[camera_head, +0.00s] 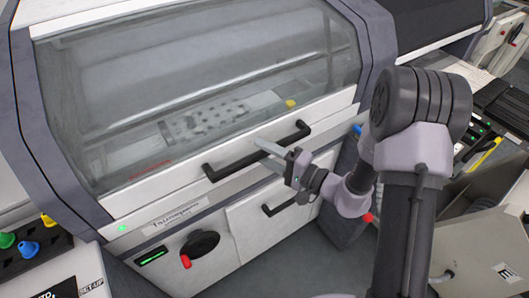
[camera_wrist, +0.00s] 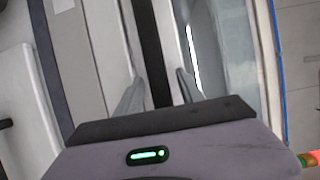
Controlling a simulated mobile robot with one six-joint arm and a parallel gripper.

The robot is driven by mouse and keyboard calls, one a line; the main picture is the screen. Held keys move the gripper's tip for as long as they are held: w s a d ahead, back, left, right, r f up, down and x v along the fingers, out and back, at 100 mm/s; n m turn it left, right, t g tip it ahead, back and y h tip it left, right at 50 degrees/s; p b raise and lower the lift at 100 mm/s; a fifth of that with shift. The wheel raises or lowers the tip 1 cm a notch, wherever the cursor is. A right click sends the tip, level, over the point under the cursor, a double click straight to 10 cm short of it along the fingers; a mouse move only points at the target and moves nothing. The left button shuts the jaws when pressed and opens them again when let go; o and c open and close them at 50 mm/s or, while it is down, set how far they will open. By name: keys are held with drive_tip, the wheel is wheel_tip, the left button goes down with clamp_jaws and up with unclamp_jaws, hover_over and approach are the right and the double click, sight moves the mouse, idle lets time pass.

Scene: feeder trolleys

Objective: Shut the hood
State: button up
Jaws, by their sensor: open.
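The hood (camera_head: 205,85) is a large clear window in a white and grey frame on the machine. Its lower edge lies along the white front panel, and I see no clear gap there. A black bar handle (camera_head: 228,167) runs along its lower rail. My gripper (camera_head: 268,152) is open at the middle of the handle, coming from the right. In the wrist view, the dark handle (camera_wrist: 150,45) runs between the two fingers of my gripper (camera_wrist: 160,78). I cannot tell whether either finger touches it.
Below the hood are a red-marked rotary knob (camera_head: 200,243), a green-lit display (camera_head: 153,257) and a second black handle (camera_head: 280,206) on a lower door. Coloured buttons (camera_head: 28,247) are at the lower left. An open grey box (camera_head: 485,240) stands at the right.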

clamp_jaws()
idle(1.3)
drive_tip(key=shift+r, duration=0.1)
